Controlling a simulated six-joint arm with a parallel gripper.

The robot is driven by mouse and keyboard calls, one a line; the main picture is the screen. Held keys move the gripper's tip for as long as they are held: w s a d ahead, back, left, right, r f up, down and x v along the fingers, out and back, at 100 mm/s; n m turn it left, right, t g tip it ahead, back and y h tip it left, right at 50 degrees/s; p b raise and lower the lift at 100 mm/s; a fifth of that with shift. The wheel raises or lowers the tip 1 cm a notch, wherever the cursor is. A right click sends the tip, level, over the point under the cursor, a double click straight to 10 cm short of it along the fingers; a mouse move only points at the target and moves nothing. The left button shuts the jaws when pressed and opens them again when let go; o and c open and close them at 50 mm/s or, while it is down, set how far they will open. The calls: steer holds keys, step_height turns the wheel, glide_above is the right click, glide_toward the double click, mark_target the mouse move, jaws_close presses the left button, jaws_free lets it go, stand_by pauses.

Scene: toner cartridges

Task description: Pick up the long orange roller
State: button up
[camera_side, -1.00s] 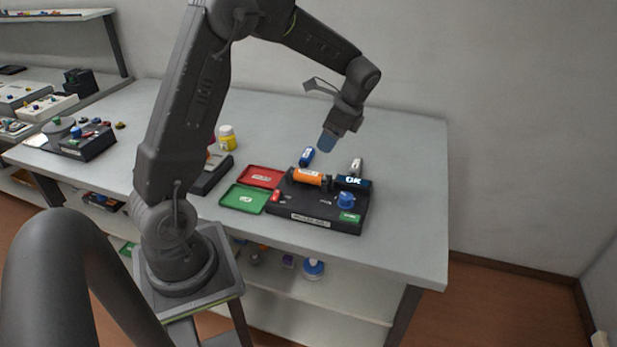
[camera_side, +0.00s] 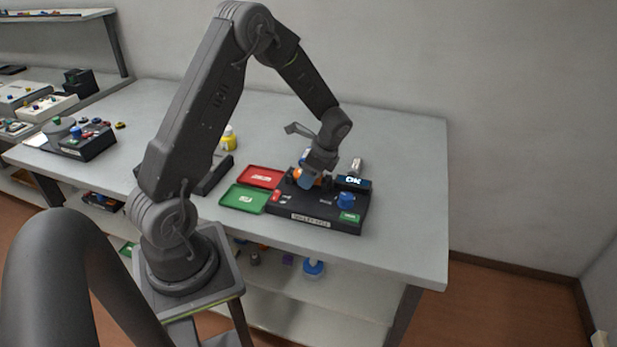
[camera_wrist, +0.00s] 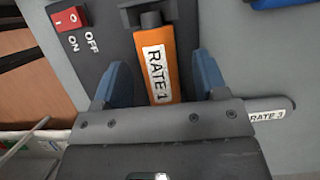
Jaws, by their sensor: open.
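The long orange roller (camera_wrist: 156,66), labelled RATE 1, lies on the dark tester box (camera_side: 318,213). In the wrist view it runs between the two blue fingers of my gripper (camera_wrist: 158,85), with a gap on each side. My gripper (camera_side: 305,180) is open and down at the roller. In the side view my gripper covers most of the roller, and only a bit of orange (camera_side: 318,181) shows. How far the fingertips reach down beside the roller cannot be told.
A red tray (camera_side: 261,177) and a green tray (camera_side: 244,199) sit left of the box. A grey roller (camera_wrist: 270,108) lies behind. The table's right side is clear.

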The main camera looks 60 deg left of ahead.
steer(key=shift+f, duration=0.2)
steer(key=c, duration=1.1)
steer(key=shift+r, duration=0.1)
